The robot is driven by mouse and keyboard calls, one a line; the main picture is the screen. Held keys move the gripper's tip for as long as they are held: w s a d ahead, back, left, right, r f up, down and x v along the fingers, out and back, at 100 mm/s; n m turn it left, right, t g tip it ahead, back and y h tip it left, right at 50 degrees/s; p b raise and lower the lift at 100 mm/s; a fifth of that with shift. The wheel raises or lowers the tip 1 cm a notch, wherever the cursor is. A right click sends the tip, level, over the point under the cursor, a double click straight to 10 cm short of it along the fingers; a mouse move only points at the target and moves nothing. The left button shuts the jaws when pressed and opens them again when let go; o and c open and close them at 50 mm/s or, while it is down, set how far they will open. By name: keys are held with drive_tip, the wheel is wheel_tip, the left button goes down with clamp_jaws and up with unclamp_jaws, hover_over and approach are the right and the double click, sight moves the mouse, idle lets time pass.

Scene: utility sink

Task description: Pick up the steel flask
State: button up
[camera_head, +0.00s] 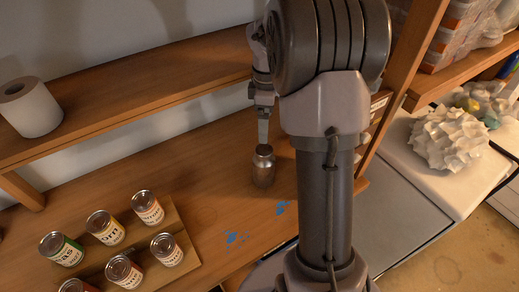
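The steel flask (263,170) stands upright on the wooden bench top, close to its right end, with a dark cap or mouth at its top. My gripper (264,138) points down right over the flask, and its fingertip appears at or just behind the flask's top. I cannot tell whether they touch. I see the gripper edge-on, so the gap between its fingers does not show. My own arm covers the area to the right of the flask.
Several labelled cans (104,228) stand on a wooden board (188,252) at the lower left. A paper roll (30,107) sits on the shelf (150,90) behind. Blue marks (232,238) spot the bench. A white crumpled object (448,140) lies on the right.

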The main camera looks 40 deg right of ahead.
sight(264, 159)
drive_tip(key=f+b, duration=0.1)
drive_tip(key=f, duration=0.4)
drive_tip(key=f+b, duration=0.1)
drive_tip(key=f, duration=0.5)
drive_tip(key=f+b, duration=0.2)
drive_tip(key=f, duration=0.3)
drive_tip(key=shift+s+a+f, duration=0.15)
drive_tip(key=shift+a+f, duration=0.15)
drive_tip(key=shift+f, duration=0.05)
drive_tip(key=shift+r, duration=0.1)
drive_tip(key=shift+c, duration=0.2)
drive_tip(key=c, duration=2)
